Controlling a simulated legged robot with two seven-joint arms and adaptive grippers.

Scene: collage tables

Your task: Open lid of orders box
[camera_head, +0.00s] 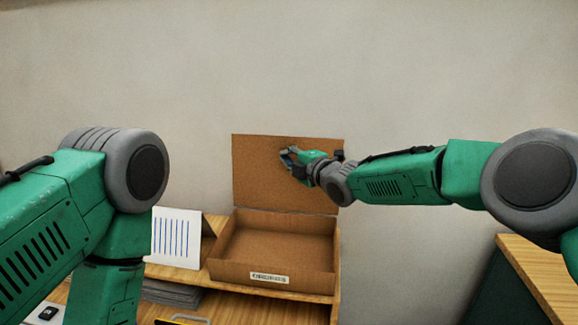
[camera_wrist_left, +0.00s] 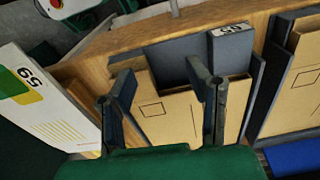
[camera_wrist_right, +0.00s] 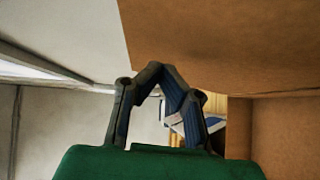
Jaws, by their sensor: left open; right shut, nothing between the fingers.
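The orders box (camera_head: 272,283) is a brown cardboard box with a white label on its front, standing on a wooden shelf. Its lid (camera_head: 255,165) stands upright at the back, so the box is open and looks empty inside. My right gripper (camera_head: 286,157) is shut and empty, in front of the raised lid in the head view. In the right wrist view the lid (camera_wrist_right: 220,45) fills the upper right, close beside the fingertips (camera_wrist_right: 155,72); I cannot tell if they touch. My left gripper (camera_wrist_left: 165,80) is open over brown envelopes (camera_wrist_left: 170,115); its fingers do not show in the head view.
A white sheet with blue lines (camera_head: 176,237) stands left of the box. Stacked papers (camera_head: 172,292) lie on a lower shelf. A wooden-topped table (camera_head: 545,272) is at the right. A white binder marked 59 (camera_wrist_left: 45,100) is beside my left gripper.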

